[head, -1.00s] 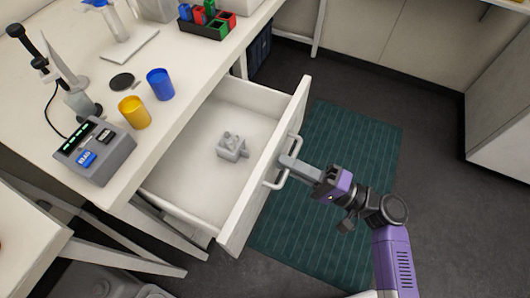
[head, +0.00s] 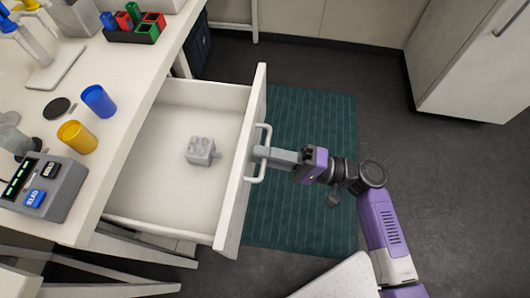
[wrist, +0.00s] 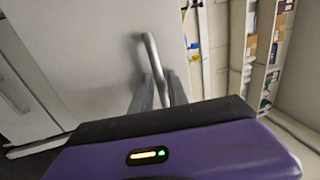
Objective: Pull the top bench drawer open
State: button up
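The white top bench drawer (head: 246,165) stands well open from the bench, its inside in plain view in the head view. A grey studded block (head: 201,151) lies on the drawer floor. The pale bar handle (head: 262,136) is on the drawer's front face. My gripper (head: 262,153) is at the middle of this handle. In the wrist view, the two grey fingers of my gripper (wrist: 158,92) lie on either side of the handle (wrist: 152,55) and appear shut on it. The contact itself is partly hidden by the gripper body.
The bench top (head: 125,120) holds a blue cup (head: 99,101), a yellow cup (head: 77,137), a grey device (head: 42,187) and a tube rack (head: 135,27). A green mat (head: 310,215) covers the floor by the drawer. Dark floor (head: 400,150) is free at right, before a white cabinet (head: 465,60).

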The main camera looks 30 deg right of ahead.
jog(key=v, duration=0.7)
jog(key=shift+s+d+b, duration=0.25)
jog(key=shift+d+b, duration=0.1)
